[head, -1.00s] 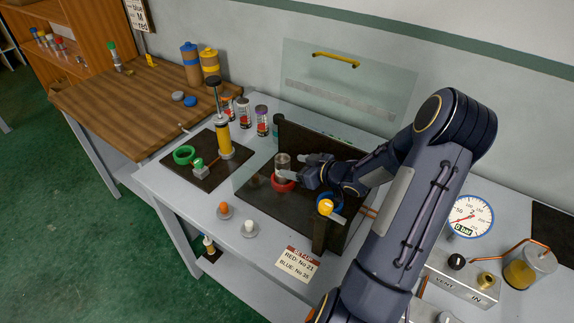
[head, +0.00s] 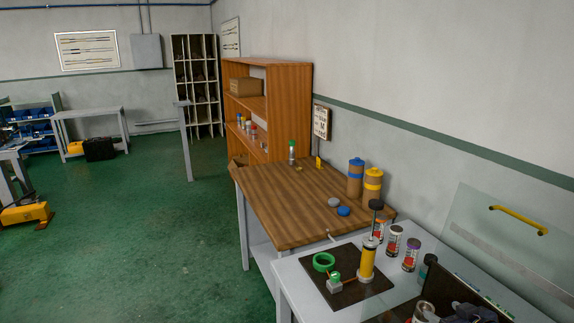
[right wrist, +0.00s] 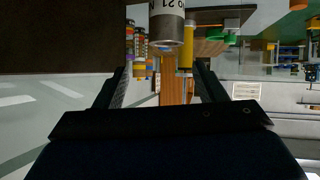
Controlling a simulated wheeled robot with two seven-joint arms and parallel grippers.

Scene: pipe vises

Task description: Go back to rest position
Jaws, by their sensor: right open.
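My right gripper (head: 462,314) shows only partly at the bottom right edge of the head view, beside a grey metal cylinder (head: 424,312). In the right wrist view my right gripper (right wrist: 160,82) has its two dark fingers spread apart with nothing held between them. The metal cylinder (right wrist: 167,28), marked with a partly cut-off label ending in 21, stands out past the fingers at the top of that view, with gaps to both fingers. The cylinder's base and its seat are cut off in the head view. My left gripper is in neither view.
The grey bench holds a yellow hand pump (head: 367,262), a green ring (head: 323,262) and small labelled cans (head: 394,240). A clear shield with a yellow handle (head: 518,220) stands at right. A wooden table (head: 290,205) and shelf (head: 290,105) stand behind. Green floor at left is open.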

